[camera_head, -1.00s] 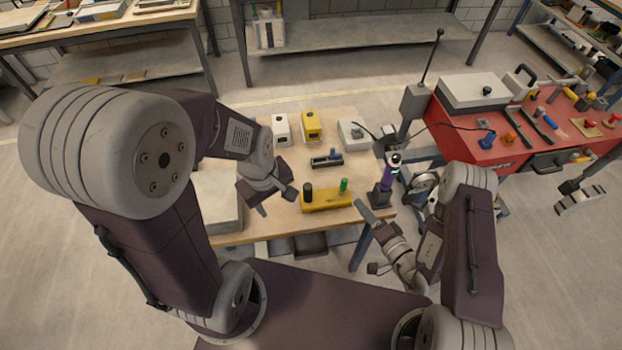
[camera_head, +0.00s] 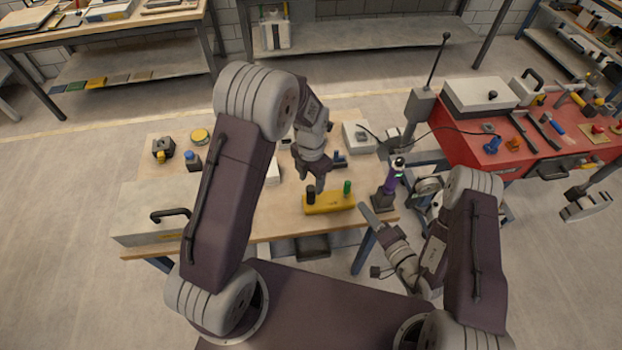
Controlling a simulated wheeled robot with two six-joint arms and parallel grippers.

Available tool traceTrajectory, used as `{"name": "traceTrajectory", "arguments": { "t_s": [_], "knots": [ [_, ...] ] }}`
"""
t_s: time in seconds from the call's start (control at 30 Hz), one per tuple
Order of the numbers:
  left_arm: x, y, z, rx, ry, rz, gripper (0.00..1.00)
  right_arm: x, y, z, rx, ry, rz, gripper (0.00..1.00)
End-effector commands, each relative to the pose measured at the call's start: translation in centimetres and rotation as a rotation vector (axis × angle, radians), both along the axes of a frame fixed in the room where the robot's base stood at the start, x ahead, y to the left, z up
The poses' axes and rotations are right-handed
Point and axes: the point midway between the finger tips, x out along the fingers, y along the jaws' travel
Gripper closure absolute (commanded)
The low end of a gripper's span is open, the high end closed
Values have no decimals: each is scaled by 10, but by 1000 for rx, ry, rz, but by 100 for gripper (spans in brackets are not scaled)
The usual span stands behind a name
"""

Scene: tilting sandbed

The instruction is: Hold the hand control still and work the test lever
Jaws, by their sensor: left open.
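A purple upright hand control (camera_head: 391,182) with a black base and a small green light stands at the table's right edge. A yellow block (camera_head: 330,204) with a black knob and a green knob lies to its left. A small blue lever (camera_head: 340,158) on a dark base is partly hidden behind my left gripper. I cannot tell which part is the test lever. My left gripper (camera_head: 315,185) is open and empty, pointing down just above and behind the yellow block. My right gripper (camera_head: 372,241) is open and empty, in front of and below the hand control, apart from it.
A white box (camera_head: 358,138) stands at the table's back, with a dark cable near it. A grey case (camera_head: 150,228) with a black handle stands at the left. A red bench (camera_head: 480,145) with tools is at the right. A tall lever (camera_head: 435,62) rises from a grey post.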

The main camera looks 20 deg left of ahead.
Motion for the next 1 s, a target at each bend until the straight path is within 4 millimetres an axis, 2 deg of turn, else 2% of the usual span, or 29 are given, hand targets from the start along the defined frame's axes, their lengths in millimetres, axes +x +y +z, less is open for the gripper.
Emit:
{"name": "traceTrajectory", "arguments": {
  "t_s": [0.07,0.3,0.5,0.63,0.87,1.0],
  "knots": [
    [0,0,-6,0,1,0,48,0,0,0,0,0,0,64],
    [-1,0,-52,0,4,0,48,0,0,0,0,0,0,64],
    [-1,0,-82,0,2,0,48,0,0,0,0,0,0,64],
    [0,0,-89,-1,-1,0,48,0,0,0,0,0,0,64],
    [0,0,-90,-1,-1,0,48,0,0,0,0,0,0,64],
    [0,0,-89,-1,-1,0,87,0,0,0,0,0,0,64]
  ]
}}
